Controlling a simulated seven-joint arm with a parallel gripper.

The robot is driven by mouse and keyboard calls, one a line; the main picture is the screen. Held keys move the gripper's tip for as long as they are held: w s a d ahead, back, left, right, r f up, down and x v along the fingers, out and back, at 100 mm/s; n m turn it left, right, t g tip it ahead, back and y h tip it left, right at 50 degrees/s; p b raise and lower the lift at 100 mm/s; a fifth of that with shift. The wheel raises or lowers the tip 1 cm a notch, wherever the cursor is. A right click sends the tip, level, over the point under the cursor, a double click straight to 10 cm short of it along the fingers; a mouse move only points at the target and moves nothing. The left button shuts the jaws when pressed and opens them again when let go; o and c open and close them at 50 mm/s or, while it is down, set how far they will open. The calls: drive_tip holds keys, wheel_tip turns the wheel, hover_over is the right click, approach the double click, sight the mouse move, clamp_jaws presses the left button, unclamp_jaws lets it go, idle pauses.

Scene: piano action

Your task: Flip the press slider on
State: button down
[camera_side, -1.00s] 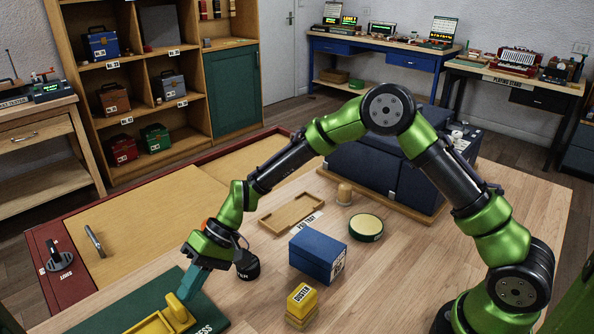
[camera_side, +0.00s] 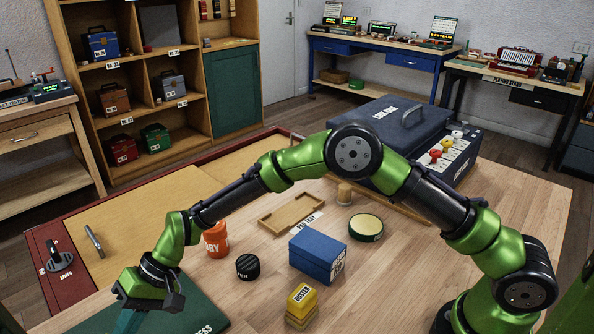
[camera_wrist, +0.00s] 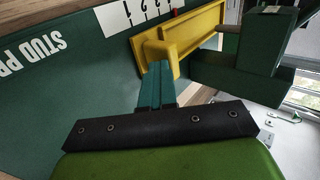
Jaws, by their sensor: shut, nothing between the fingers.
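The stud press has a dark green base plate (camera_wrist: 95,85) with white lettering, which also shows at the bottom left of the side view (camera_side: 200,308). In the wrist view a yellow slider block (camera_wrist: 160,53) sits at the near end of a yellow frame (camera_wrist: 200,30), beside a green upright part (camera_wrist: 245,55) of the press. My gripper (camera_wrist: 157,68) is shut and empty. Its teal fingertips are right at the yellow block; I cannot tell whether they touch it. In the side view my gripper (camera_side: 126,322) is low over the press, and the yellow parts do not show.
An orange jar (camera_side: 216,240), a black round tub (camera_side: 248,267), a blue box (camera_side: 318,255) and a yellow duster block (camera_side: 302,300) stand right of the press. A wooden tray (camera_side: 291,213) lies farther back. Bare tabletop separates them.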

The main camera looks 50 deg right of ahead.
drive_tip(key=d, duration=0.3)
drive_tip(key=shift+d, duration=0.3)
drive_tip(key=v, duration=1)
drive_tip(key=shift+d, duration=0.25)
drive_tip(key=s+d+r+m+t+h, duration=0.1)
drive_tip(key=s+d+r+t+h, duration=0.1)
drive_tip(key=s+d+r, duration=0.2)
drive_tip(key=s+d+r+m+t+h, duration=0.1)
drive_tip(key=s+d+r+t+h, duration=0.1)
drive_tip(key=s+d, duration=0.8)
drive_tip(key=s+d+r+m+t+h, duration=0.2)
drive_tip(key=s+d+r, duration=0.5)
drive_tip(key=d, duration=0.7)
drive_tip(key=shift+s+d+t+h, duration=0.2)
drive_tip(key=shift+s+t+h, duration=0.1)
drive_tip(key=shift+t+h, duration=0.35)
